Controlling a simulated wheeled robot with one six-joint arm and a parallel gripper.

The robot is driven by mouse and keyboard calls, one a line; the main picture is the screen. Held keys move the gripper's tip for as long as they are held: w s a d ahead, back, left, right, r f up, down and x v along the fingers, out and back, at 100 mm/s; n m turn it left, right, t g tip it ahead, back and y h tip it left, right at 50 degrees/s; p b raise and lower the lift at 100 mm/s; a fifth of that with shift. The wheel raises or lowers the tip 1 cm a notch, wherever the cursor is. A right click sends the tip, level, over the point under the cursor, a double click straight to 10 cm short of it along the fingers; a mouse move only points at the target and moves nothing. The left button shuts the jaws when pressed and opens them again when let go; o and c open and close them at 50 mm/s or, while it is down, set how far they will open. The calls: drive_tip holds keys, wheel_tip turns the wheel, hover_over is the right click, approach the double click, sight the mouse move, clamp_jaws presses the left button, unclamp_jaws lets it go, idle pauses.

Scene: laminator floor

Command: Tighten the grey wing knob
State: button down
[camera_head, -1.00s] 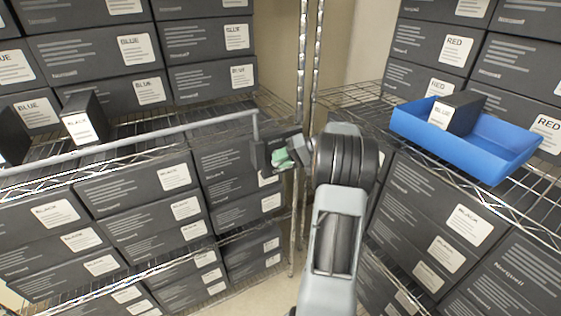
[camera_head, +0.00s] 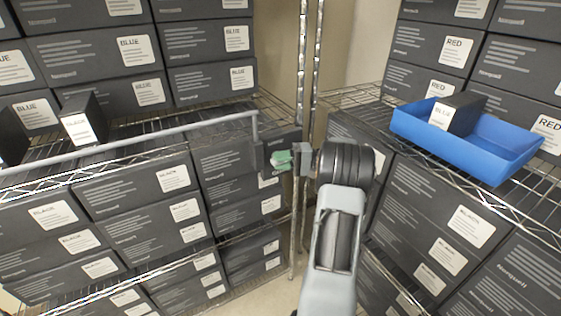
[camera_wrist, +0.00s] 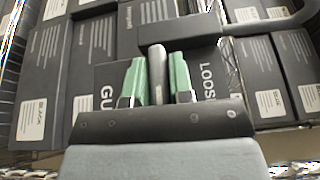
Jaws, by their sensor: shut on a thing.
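The grey wing knob (camera_wrist: 157,70) stands between the green fingers of my gripper (camera_wrist: 158,84) in the wrist view, with a finger on each side. My gripper is shut on it. Behind the knob is a dark plate (camera_wrist: 110,74) with white lettering, partly hidden; "GU" shows at left and "LOOS" at right. In the head view my gripper (camera_head: 283,160) is at the right end of the left shelf, just below the end of a grey rail (camera_head: 150,139). The knob cannot be made out there.
Dark boxes (camera_head: 135,203) fill the left rack around the gripper. A metal rack post (camera_head: 301,70) stands close to my wrist. On the right shelf a blue tray (camera_head: 480,153) holds a dark box labelled BLUE (camera_head: 456,112). A small box (camera_head: 84,118) stands on the left shelf.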

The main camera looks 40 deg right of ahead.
idle(0.3)
drive_tip(key=c, duration=1.1)
unclamp_jaws()
drive_tip(key=b+v, duration=0.1)
drive_tip(key=v, duration=0.6)
drive_tip(key=shift+s+d, duration=0.15)
drive_tip(key=shift+d, duration=0.1)
